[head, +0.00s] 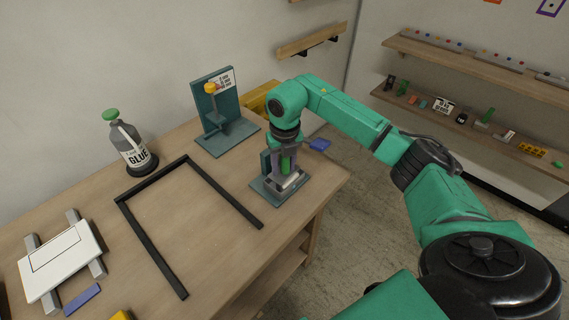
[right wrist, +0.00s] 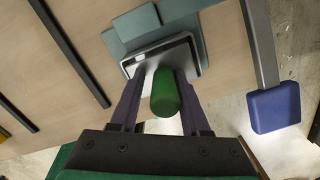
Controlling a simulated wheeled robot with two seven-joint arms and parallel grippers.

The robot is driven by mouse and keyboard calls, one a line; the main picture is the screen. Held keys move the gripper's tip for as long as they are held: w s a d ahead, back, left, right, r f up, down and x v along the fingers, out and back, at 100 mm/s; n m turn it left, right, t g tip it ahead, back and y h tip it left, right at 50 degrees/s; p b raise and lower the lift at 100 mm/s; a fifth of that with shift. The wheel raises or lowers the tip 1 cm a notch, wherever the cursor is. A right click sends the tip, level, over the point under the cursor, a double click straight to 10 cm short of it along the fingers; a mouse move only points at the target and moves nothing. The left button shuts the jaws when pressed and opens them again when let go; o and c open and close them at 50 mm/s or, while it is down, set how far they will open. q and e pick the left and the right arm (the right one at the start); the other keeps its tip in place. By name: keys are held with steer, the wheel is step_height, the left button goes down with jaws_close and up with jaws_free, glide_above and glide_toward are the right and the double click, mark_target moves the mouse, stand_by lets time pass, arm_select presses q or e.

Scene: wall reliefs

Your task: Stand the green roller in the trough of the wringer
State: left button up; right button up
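The green roller (head: 286,165) stands roughly upright over the wringer (head: 276,190) on the table's right part. In the right wrist view the roller (right wrist: 165,95) shows end-on, with the wringer's grey-rimmed trough (right wrist: 189,43) just beyond it. The two fingers of my right gripper (right wrist: 160,76) reach down on either side of the roller. Whether they press on it is hard to tell. In the head view my right gripper (head: 285,157) hides part of the wringer. Whether the roller's lower end touches the trough floor is not clear. My left gripper is not in view.
A teal stand with a yellow knob (head: 222,115) and a glue bottle (head: 128,142) stand at the back. A black frame (head: 165,238) lies left of the wringer. A white panel (head: 60,262) is at left. A blue block (head: 319,144) is near the right edge.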

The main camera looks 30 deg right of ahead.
steer(key=shift+s+f, duration=0.15)
steer(key=shift+f, duration=0.2)
steer(key=shift+d, duration=0.1)
steer(key=shift+r, duration=0.25)
steer(key=shift+r+p, duration=0.6)
steer(key=shift+p, duration=0.15)
steer(key=shift+w+d+r+b, duration=0.15)
steer(key=shift+r+b, duration=0.4)
steer(key=shift+r, duration=0.05)
steer(key=shift+w+d+r+b, duration=0.1)
steer(key=shift+r+b, duration=0.4)
steer(key=shift+r, duration=0.1)
steer(key=r, duration=0.5)
steer(key=r+b, duration=0.1)
steer(key=r, duration=0.2)
steer(key=shift+s+a+r, duration=0.25)
steer(key=shift+s, duration=0.05)
steer(key=shift+d+r, duration=0.1)
steer(key=shift+r, duration=0.3)
